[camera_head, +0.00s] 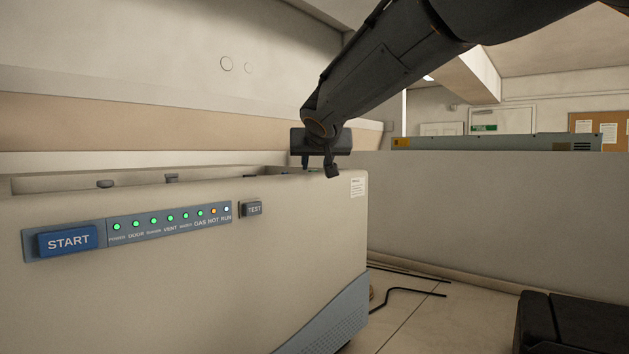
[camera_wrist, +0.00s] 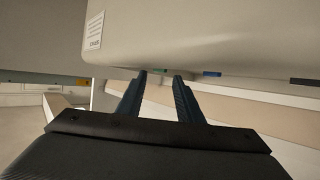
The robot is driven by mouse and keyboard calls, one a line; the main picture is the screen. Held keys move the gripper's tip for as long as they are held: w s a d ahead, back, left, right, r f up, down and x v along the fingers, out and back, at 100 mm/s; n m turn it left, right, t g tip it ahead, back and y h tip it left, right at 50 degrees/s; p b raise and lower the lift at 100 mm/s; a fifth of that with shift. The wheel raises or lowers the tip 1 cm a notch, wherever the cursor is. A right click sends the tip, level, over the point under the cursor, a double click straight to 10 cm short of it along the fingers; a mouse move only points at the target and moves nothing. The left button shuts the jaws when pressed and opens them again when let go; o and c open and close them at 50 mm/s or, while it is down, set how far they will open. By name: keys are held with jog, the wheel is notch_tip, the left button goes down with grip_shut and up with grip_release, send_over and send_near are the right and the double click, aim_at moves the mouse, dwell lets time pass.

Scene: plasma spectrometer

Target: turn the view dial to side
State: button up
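The spectrometer (camera_head: 200,290) is a large beige cabinet with a blue START button (camera_head: 68,241), a row of status lights and a grey TEST button (camera_head: 251,209) on its front. I cannot pick out the view dial or its setting in either view. My gripper (camera_head: 331,172) hangs by the top right edge of the cabinet, above its right end. In the wrist view, my gripper's two fingers (camera_wrist: 160,76) are apart with nothing seen between them. Small green and blue parts (camera_wrist: 212,74) show at the cabinet's edge beyond the fingertips, too small to identify.
Black cables (camera_head: 410,291) lie on the floor. The floor between cabinet and partition is otherwise mostly clear.

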jog(key=shift+p+x, duration=1.45)
jog(key=shift+x, duration=2.5)
jog(key=c, duration=0.8)
